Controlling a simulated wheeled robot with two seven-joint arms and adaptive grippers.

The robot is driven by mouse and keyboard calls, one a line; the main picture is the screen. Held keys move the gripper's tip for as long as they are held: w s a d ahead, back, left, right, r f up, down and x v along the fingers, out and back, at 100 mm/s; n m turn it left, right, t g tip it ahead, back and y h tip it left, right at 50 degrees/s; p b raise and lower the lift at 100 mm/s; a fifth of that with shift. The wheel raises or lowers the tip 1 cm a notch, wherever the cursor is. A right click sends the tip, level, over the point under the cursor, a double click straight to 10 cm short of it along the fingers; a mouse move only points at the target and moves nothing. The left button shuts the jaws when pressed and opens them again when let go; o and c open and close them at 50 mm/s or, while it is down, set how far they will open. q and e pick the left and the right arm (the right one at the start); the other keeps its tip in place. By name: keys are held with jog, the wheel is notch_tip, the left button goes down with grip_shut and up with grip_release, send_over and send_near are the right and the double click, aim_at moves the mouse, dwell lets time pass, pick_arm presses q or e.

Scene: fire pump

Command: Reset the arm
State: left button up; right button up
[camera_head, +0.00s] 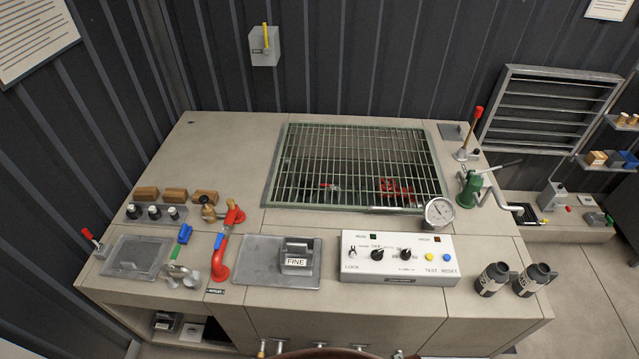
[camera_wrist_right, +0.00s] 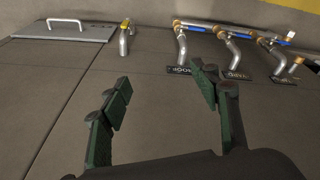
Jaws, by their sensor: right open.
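My right gripper (camera_wrist_right: 162,78) shows only in the right wrist view. Its two green-padded fingers are spread apart with nothing between them. Bare grey floor or panel surface lies beyond the fingers. Neither gripper nor arm can be seen in the head view, and my left gripper is in no view.
The bench carries a green grating (camera_head: 355,165), a gauge (camera_head: 439,211), red pipe (camera_head: 222,255), FINE block (camera_head: 296,258) and two dark flasks (camera_head: 492,279). The wrist view shows a handled metal plate (camera_wrist_right: 62,30) and pipes with blue valves (camera_wrist_right: 225,32) beyond the fingers.

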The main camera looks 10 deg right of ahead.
jog(key=s+f+b, duration=0.3)
jog(key=s+f, duration=0.3)
jog(key=f, duration=0.4)
jog(key=s+f+g+b, duration=0.1)
jog(key=s+f+b, duration=0.3)
jog(key=s+f, duration=0.3)
jog(key=s+f+b, duration=0.4)
jog(key=s+f, duration=0.3)
jog(key=f, duration=0.7)
jog(key=shift+s+f+n+g, duration=0.25)
jog(key=shift+f+n+g, duration=0.05)
